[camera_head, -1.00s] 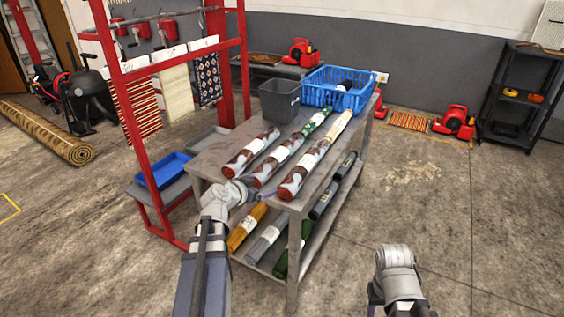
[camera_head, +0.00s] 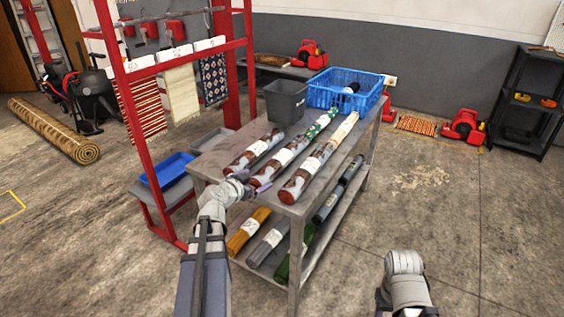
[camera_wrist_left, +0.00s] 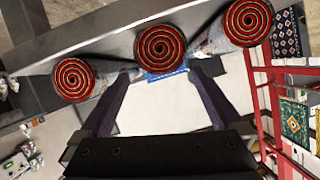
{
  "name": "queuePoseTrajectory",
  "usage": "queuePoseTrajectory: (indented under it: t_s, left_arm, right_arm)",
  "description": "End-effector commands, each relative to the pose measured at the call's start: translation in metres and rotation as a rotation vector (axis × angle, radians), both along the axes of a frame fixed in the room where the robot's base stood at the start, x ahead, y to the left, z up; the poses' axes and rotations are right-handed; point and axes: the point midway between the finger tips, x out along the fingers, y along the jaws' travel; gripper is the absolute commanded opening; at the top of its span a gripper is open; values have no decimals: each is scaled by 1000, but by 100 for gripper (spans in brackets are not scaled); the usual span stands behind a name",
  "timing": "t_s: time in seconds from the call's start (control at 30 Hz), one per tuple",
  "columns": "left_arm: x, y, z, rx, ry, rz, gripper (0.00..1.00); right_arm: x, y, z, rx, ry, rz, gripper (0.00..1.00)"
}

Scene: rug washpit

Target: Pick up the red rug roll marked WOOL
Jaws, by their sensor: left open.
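Three rolls with red ends lie side by side on the grey table top: a left roll (camera_head: 252,152), a middle roll (camera_head: 277,166) and a right roll (camera_head: 306,178). All carry white labels, too small to read, so I cannot tell which is marked WOOL. My left gripper (camera_head: 240,188) is open and empty at the table's near edge, by the left and middle rolls' ends. In the left wrist view, the fingers (camera_wrist_left: 160,88) are spread below the middle spiral end (camera_wrist_left: 160,46), with a spiral end on each side. My right arm shows at lower right, its fingers out of view.
The table (camera_head: 333,172) has a grey bin (camera_head: 286,103) and a blue basket (camera_head: 344,90) at its back. Its lower shelf holds yellow, grey, green and dark rolls. A red rack (camera_head: 128,110) stands close on the left.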

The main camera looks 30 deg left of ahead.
Motion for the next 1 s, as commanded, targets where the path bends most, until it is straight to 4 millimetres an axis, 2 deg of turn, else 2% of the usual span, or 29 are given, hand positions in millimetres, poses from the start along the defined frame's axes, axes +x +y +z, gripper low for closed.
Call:
queuePoseTrajectory:
  t_s: [0.2,0.47,0.8,1.0]
  left_arm:
    - [21,1,-10,-1,0,-2,100]
    - [29,1,-11,0,0,-2,100]
    - [72,4,-26,0,1,-3,100]
    - [73,3,-25,0,0,-1,100]
  right_arm:
    - [0,0,-9,0,0,0,50]
    - [0,0,-11,0,0,0,50]
    - [0,0,-25,0,0,0,50]
    - [0,0,-24,0,0,0,50]
